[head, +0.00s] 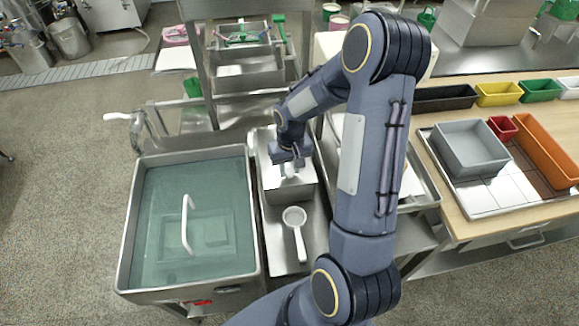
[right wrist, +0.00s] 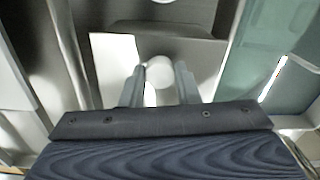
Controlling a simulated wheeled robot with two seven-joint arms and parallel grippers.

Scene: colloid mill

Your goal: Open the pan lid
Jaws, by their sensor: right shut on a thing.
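The grey metal pan (head: 291,212) stands on the narrow metal counter at the centre of the head view. Its top (head: 304,178) looks like a flat metal lid, part bright and part shaded. My right gripper (head: 288,167) reaches down over the pan and is shut on a white knob-like handle. In the right wrist view the round white handle (right wrist: 160,70) sits between my two fingers, above the metal lid (right wrist: 198,55). I cannot tell whether the lid is raised from the pan's rim. My left gripper is not in view.
A white ladle (head: 295,219) lies in front of the pan. A wooden table (head: 455,208) with a tray and bins is at right. My right arm hides part of the counter.

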